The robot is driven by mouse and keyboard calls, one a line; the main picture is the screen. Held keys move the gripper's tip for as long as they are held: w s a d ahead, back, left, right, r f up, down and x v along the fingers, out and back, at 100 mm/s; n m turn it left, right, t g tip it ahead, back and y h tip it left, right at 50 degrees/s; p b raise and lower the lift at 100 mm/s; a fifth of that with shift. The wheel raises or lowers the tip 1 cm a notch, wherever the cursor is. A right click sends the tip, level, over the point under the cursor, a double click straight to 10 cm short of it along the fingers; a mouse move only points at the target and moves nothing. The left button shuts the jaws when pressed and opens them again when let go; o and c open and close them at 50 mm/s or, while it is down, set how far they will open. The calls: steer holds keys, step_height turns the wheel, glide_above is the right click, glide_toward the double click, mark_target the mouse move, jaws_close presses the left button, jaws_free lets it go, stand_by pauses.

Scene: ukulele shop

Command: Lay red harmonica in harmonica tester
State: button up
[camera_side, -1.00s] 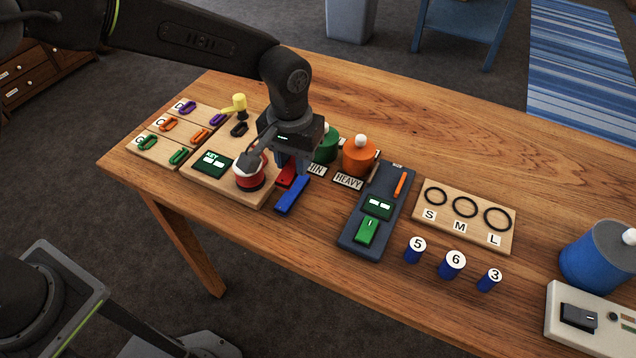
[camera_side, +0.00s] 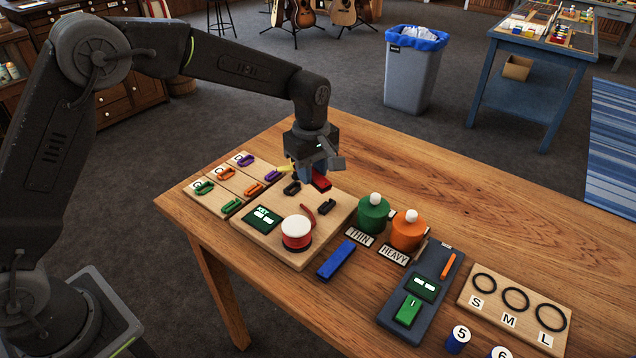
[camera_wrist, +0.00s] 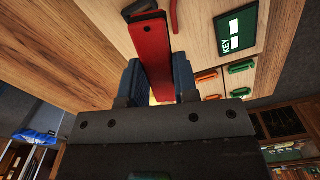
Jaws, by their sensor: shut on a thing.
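My gripper (camera_side: 312,178) is shut on the red harmonica (camera_side: 321,181) and holds it above the far part of a wooden board. In the wrist view, the red harmonica (camera_wrist: 152,62) sticks out from between the blue fingers (camera_wrist: 155,85). The board (camera_side: 272,248), which looks like the harmonica tester, carries a KEY display (camera_side: 263,218), a red button with a white top (camera_side: 296,234), a curved red piece (camera_side: 308,214) and two black blocks (camera_side: 327,206) (camera_side: 291,188). A black block (camera_wrist: 140,9) lies just beyond the harmonica's end in the wrist view. The exact height is unclear.
A blue harmonica-like bar (camera_side: 336,259) lies on the table beside the board. Green (camera_side: 373,215) and orange (camera_side: 407,231) pots stand to its right, with a dark tuner-like device (camera_side: 420,291) beyond. The far tabletop is clear.

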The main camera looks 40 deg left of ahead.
mark_target(309, 199)
steer(key=n, duration=0.1)
steer(key=w+a+n, duration=0.1)
steer(key=a+n, duration=0.1)
steer(key=shift+w+f, duration=0.15)
steer(key=shift+f, duration=2.65)
steer(key=shift+f, duration=0.8)
steer(key=o, duration=1)
